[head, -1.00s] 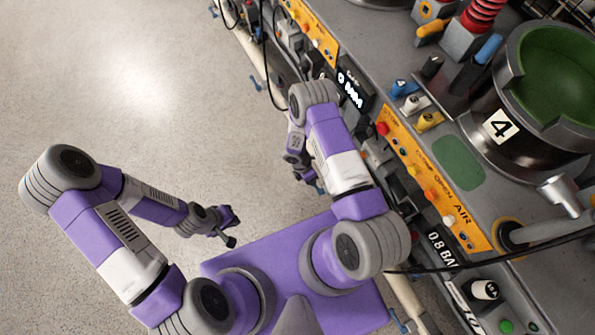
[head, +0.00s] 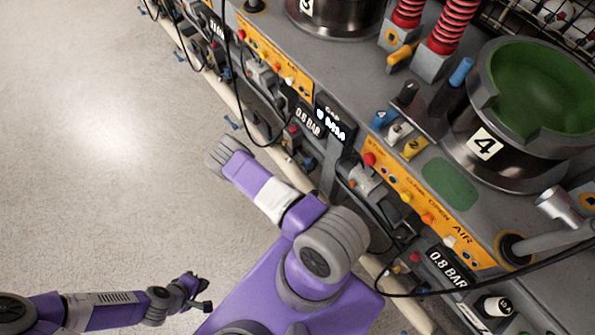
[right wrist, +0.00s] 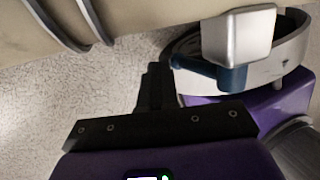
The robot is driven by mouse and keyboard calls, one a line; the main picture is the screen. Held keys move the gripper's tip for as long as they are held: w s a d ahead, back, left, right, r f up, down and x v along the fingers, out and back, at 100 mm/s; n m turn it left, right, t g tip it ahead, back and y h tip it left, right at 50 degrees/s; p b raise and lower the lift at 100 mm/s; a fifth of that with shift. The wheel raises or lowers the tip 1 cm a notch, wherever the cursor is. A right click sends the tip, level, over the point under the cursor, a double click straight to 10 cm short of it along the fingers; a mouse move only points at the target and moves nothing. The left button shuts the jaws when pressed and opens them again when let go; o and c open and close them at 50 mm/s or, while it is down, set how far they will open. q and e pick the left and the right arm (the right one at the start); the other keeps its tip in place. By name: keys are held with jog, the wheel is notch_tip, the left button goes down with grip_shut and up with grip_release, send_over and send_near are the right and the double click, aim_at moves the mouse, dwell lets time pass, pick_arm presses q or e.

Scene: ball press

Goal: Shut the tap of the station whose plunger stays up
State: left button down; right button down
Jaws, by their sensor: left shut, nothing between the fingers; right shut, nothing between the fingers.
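Station 4 (head: 485,147) is a dark drum with a green inside, at the right of the head view. Another orange panel (head: 265,50) lies further up, near station 3 (head: 320,18), which is cut off. I cannot tell which plunger stays up. My left gripper (head: 203,295) is shut and empty over the floor, away from the bench. My right gripper (right wrist: 152,88) is shut and empty in the right wrist view; it is hidden in the head view.
A beige rail (head: 250,110) runs along the bench front. Displays read 0.6 BAR (head: 308,122) and 0.8 BAR (head: 447,268). Black cables hang by the panels. In the right wrist view, a silver block with a blue part (right wrist: 238,38) is close by. The floor left is clear.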

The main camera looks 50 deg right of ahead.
jog(key=shift+s+r+p, duration=0.2)
jog(key=shift+r+p, duration=0.55)
jog(key=shift+r, duration=0.1)
jog(key=w+r, duration=0.3)
jog(key=w, duration=1)
jog(key=shift+w+r, duration=0.3)
jog(key=shift+r, duration=0.05)
